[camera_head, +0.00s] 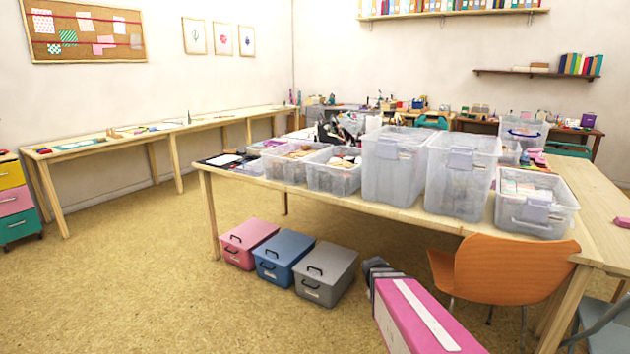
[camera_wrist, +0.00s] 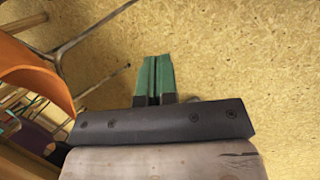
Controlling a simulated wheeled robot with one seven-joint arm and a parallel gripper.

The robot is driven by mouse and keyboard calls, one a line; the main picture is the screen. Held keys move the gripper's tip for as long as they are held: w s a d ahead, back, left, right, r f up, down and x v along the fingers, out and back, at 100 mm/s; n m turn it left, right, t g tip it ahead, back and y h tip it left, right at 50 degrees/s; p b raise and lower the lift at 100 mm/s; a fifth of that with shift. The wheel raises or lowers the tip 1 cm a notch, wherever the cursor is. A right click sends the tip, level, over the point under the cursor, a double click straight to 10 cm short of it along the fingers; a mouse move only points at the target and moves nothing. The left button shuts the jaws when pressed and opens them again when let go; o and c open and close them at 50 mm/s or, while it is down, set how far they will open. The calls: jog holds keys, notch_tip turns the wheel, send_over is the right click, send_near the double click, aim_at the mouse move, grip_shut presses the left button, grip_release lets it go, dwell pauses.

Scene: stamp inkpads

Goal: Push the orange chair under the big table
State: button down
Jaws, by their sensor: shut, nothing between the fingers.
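The orange chair (camera_head: 515,270) stands at the front right of the big table (camera_head: 408,214), close to its right front leg. Its backrest faces me and its top overlaps the table's front edge in the head view. In the wrist view the chair's orange shell (camera_wrist: 38,70) and metal legs are at the left. My gripper's green fingers (camera_wrist: 155,60) are shut and empty, pointing over the bare floor beside the chair, apart from it. In the head view my pink arm hides part of the floor left of the chair; the fingers cannot be made out there.
Pink, blue and grey boxes (camera_head: 285,255) stand on the floor under the table's left part. Clear plastic bins (camera_head: 395,165) crowd the tabletop. A grey-blue chair (camera_head: 605,328) is at the lower right corner. Floor at the left is free.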

jog(key=s+a+r+m+t+y, duration=0.1)
jog(key=s+a+r+m+y, duration=0.2)
jog(key=a, duration=0.3)
jog(key=shift+s+a+r+m+y, duration=0.15)
jog(key=shift+s+r+m+y, duration=0.15)
jog(key=shift+s+r+y, duration=0.25)
jog(key=c, duration=1)
grip_release()
jog(key=shift+w, duration=0.1)
